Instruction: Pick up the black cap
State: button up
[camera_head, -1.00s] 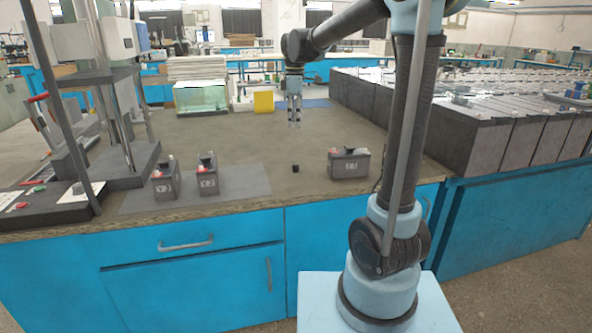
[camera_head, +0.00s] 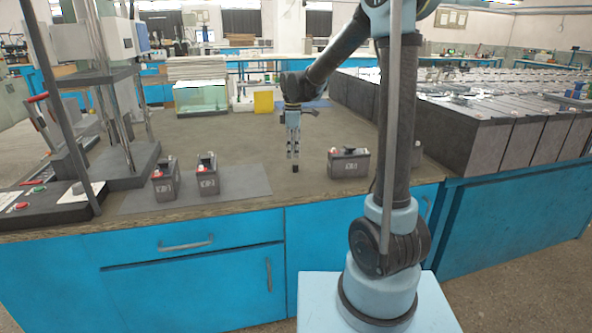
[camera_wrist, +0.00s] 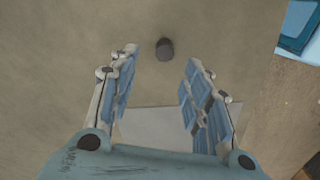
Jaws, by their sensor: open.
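The black cap (camera_head: 295,168) stands on the brown bench top, between the grey mat and a single battery. In the wrist view the cap (camera_wrist: 165,49) shows as a small dark round piece on bare bench, beyond the fingertips and roughly between their lines. My gripper (camera_head: 293,155) points straight down above the cap, its tips close over it. In the wrist view my gripper (camera_wrist: 158,68) is open, with nothing between its fingers. Whether the fingertips touch the cap cannot be told.
A battery (camera_head: 348,163) stands close to the right of the cap. Two batteries (camera_head: 165,181) (camera_head: 208,175) stand on the grey mat (camera_head: 245,185) to the left. The bench's front edge (camera_head: 300,202) is near. Bare bench lies behind the cap.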

aim_at(295, 164)
jog(key=shift+s+d+f, duration=0.1)
jog(key=shift+d+f, duration=0.1)
jog(key=shift+f, duration=1.15)
jog(key=shift+s+d+f, duration=0.1)
jog(key=shift+d+f, duration=0.05)
jog(key=shift+f, duration=1.2)
jog(key=shift+c, duration=0.5)
jog(key=c, duration=0.7)
